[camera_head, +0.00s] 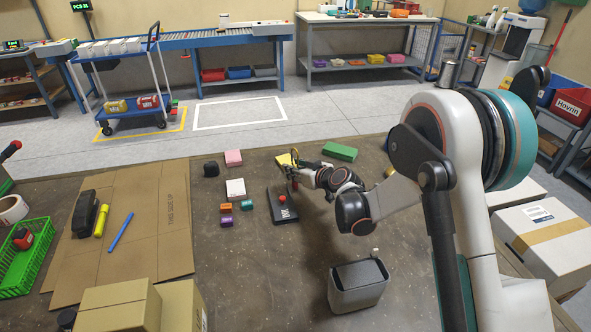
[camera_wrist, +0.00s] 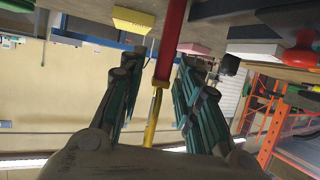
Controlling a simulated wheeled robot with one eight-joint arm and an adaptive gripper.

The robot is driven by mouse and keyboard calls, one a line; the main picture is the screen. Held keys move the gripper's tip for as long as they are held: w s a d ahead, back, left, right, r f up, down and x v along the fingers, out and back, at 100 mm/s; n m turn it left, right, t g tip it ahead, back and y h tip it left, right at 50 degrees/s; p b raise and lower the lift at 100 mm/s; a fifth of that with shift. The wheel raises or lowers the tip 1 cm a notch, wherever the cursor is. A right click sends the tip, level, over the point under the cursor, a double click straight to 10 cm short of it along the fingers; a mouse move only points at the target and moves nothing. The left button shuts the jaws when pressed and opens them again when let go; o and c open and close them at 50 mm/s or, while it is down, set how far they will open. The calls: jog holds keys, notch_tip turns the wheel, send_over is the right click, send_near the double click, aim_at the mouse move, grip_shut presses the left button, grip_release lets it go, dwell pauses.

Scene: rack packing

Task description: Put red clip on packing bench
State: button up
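A slim red piece, apparently the red clip (camera_head: 293,185), stands upright at the far end of a flat dark block (camera_head: 283,206) on the dark brown bench (camera_head: 245,280). In the wrist view the red piece (camera_wrist: 173,40) hangs down from the top between my fingers, with a thin yellow part below it. My gripper (camera_head: 294,174) is at the red piece; in the wrist view the two teal fingers (camera_wrist: 157,70) stand apart on either side of it. I cannot tell whether the right finger touches it. No label shows which bench is the packing bench.
Near the gripper lie a yellow block (camera_head: 284,160), a green block (camera_head: 340,152), a pink block (camera_head: 233,158) and a white box (camera_head: 235,188). A grey bin (camera_head: 357,286) stands in front right. Cardboard (camera_head: 150,225) covers the left. A white-topped bench (camera_head: 340,19) stands far behind.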

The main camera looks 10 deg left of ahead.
jog(key=shift+s+d+r, duration=0.15)
jog(key=shift+d+r, duration=0.05)
jog(key=p+v, duration=0.3)
jog(key=v, duration=0.8)
jog(key=shift+r, duration=0.2)
jog(key=shift+s+d, duration=0.1)
jog(key=shift+d, duration=0.1)
jog(key=s+d+r+m+g+h, duration=0.1)
jog(key=s+d+r+m+h, duration=0.35)
jog(key=s+d+r, duration=0.85)
jog(key=s+d+r+m+g+h, duration=0.1)
jog(key=s+d+m+h, duration=0.4)
jog(key=s+d, duration=1.1)
jog(key=s, duration=0.4)
jog(key=shift+d+r+h, duration=0.2)
jog(key=shift+d+h, duration=0.15)
